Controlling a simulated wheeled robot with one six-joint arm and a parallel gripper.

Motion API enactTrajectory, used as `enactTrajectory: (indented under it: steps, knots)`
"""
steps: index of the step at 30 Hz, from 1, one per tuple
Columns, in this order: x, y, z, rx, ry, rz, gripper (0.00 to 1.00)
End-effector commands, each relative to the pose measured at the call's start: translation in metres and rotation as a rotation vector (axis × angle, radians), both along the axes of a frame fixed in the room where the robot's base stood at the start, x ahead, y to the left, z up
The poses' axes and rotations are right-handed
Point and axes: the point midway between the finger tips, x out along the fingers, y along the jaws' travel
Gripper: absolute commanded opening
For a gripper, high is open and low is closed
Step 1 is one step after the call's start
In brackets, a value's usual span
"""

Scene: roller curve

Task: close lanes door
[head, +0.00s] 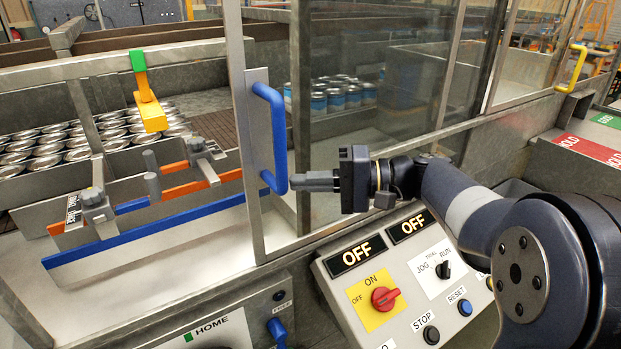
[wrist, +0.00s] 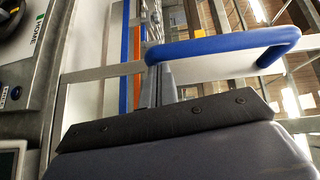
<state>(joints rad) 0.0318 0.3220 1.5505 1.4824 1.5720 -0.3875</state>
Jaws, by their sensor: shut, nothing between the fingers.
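The lanes door (head: 262,140) is a metal-framed clear panel with a blue D-shaped handle (head: 276,130) on a light plate at its left edge. To its left the opening shows the lanes, with blue and orange rails and rows of cans (head: 60,145). My gripper (head: 292,182) is shut and empty, its fingertips at the lower end of the handle. In the wrist view the blue handle (wrist: 225,45) crosses above the fingers (wrist: 160,85). I cannot tell whether the fingers touch it.
A control panel (head: 400,270) with OFF displays, a red switch and buttons lies below my gripper. A yellow-orange lever with a green top (head: 148,95) hangs over the lanes at left. Another door with a yellow handle (head: 573,68) is at right.

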Motion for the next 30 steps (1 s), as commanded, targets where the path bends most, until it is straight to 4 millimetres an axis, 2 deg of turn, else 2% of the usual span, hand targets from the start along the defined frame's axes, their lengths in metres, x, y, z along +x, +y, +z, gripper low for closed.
enactTrajectory:
  steps: [5, 11, 17, 30]
  knots:
    - [-0.001, 0.002, 0.000, 0.000, 0.000, 0.001, 0.00]
    - [-0.015, 0.020, -0.002, 0.001, -0.002, 0.005, 0.00]
    - [-0.047, 0.062, -0.004, 0.001, -0.004, 0.010, 0.00]
    - [-0.127, 0.171, -0.004, 0.002, -0.002, 0.010, 0.00]
